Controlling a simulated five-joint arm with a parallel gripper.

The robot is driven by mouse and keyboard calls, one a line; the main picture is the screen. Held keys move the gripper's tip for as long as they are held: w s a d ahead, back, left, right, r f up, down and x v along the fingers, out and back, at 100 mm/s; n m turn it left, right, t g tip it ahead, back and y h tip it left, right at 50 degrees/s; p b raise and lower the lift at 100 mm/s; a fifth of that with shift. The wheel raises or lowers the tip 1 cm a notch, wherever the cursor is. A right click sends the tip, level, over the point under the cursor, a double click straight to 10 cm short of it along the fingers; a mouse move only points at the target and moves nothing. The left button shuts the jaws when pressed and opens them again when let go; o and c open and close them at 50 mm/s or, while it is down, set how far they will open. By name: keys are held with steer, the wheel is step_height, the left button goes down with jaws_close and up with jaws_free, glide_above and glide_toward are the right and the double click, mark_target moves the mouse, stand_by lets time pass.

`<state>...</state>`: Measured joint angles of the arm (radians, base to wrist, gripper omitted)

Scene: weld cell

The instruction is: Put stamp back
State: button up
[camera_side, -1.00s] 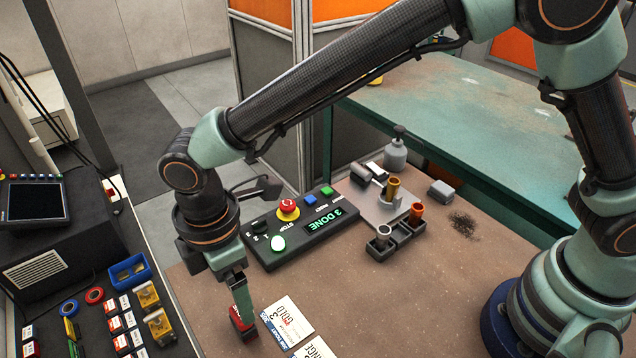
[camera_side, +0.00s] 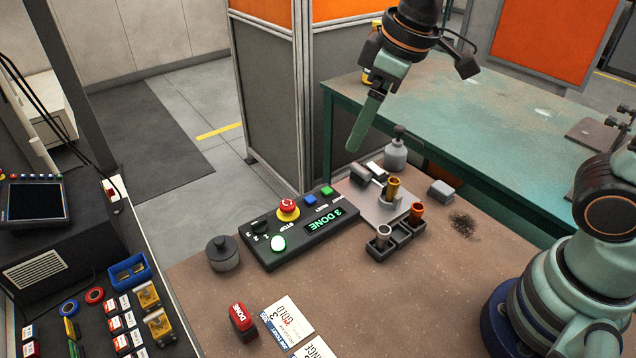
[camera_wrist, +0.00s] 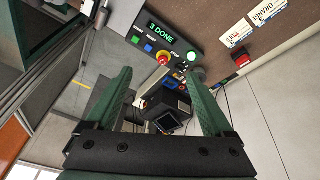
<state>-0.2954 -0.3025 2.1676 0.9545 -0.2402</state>
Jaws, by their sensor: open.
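The red stamp marked DONE (camera_side: 243,322) stands on the brown bench at the front left, beside the white GOLD card (camera_side: 287,319). In the wrist view the red stamp (camera_wrist: 241,60) is at the upper right, well away from my fingers. My gripper (camera_side: 356,148) is high above the back of the bench, near the green table. It is open and empty; in the wrist view its two green fingers (camera_wrist: 163,92) are spread apart.
The control box (camera_side: 300,238) with a red stop button and a "3 DONE" display lies mid-bench. Behind it are a fixture plate (camera_side: 368,205) and a dark tray (camera_side: 404,236) with small cylinders. A grey bottle (camera_side: 396,152) stands near my gripper.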

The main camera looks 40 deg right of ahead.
steer(key=s+d+m+t, duration=0.1)
steer(key=s+d+m, duration=0.1)
steer(key=d, duration=0.3)
steer(key=s+d+m+t+h, duration=0.1)
steer(key=s+d+m, duration=0.2)
steer(key=d+m, duration=0.1)
steer(key=shift+d, duration=0.65)
stand_by(0.4)
